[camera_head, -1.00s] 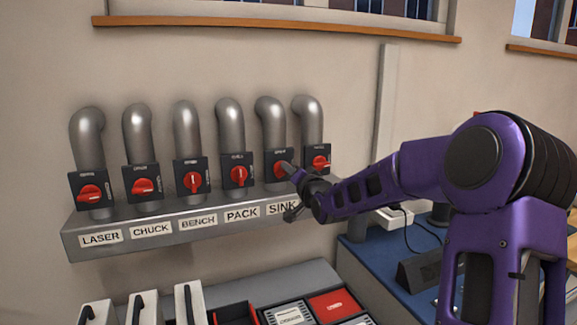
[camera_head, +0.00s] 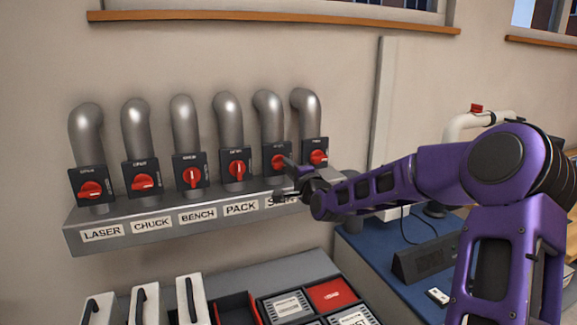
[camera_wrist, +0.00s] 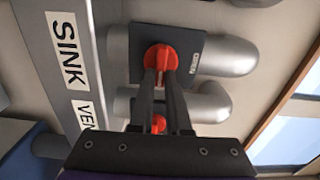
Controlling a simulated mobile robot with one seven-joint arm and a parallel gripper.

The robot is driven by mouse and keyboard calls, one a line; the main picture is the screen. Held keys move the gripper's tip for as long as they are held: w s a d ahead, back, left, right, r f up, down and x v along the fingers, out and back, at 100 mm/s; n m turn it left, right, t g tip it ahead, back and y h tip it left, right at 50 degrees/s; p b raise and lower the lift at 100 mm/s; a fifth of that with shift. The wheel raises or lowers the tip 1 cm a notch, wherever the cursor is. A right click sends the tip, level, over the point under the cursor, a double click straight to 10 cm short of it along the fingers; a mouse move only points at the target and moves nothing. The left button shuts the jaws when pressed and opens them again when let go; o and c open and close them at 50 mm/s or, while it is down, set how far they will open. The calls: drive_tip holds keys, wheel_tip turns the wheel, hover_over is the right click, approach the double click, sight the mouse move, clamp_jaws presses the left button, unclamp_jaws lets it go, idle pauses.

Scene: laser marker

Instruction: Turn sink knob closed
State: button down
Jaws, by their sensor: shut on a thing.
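The sink knob is a round red knob (camera_wrist: 161,57) on a black square plate, in line with the SINK label (camera_wrist: 69,50) in the wrist view. It also shows in the head view (camera_head: 277,161), where it is partly hidden by my gripper (camera_head: 289,163). In the wrist view the two dark fingers of my gripper (camera_wrist: 160,76) are close together, shut on the knob's handle. Which way the handle points is hard to tell behind the fingers. In the head view the SINK label is mostly hidden by my gripper.
Similar knobs for laser (camera_head: 90,190), chuck (camera_head: 142,182), bench (camera_head: 193,176) and pack (camera_head: 235,168) line up to the left. The vent knob (camera_head: 319,157) is close on the right. A grey labelled ledge (camera_head: 180,235) runs beneath. Trays and a blue bench (camera_head: 370,250) stand below.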

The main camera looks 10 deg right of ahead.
idle(0.4)
drive_tip(key=c, duration=0.9)
unclamp_jaws()
drive_tip(key=shift+s, duration=0.1)
drive_tip(key=shift+s+d+p, duration=0.4)
drive_tip(key=shift+s+d, duration=0.15)
drive_tip(key=shift+s, duration=2.25)
drive_tip(key=shift+s+d+p, duration=0.4)
drive_tip(key=shift+s+d, duration=0.2)
drive_tip(key=shift+s, duration=2.25)
drive_tip(key=shift+s+d+p, duration=0.4)
drive_tip(key=shift+s+d, duration=0.15)
drive_tip(key=shift+s, duration=2.25)
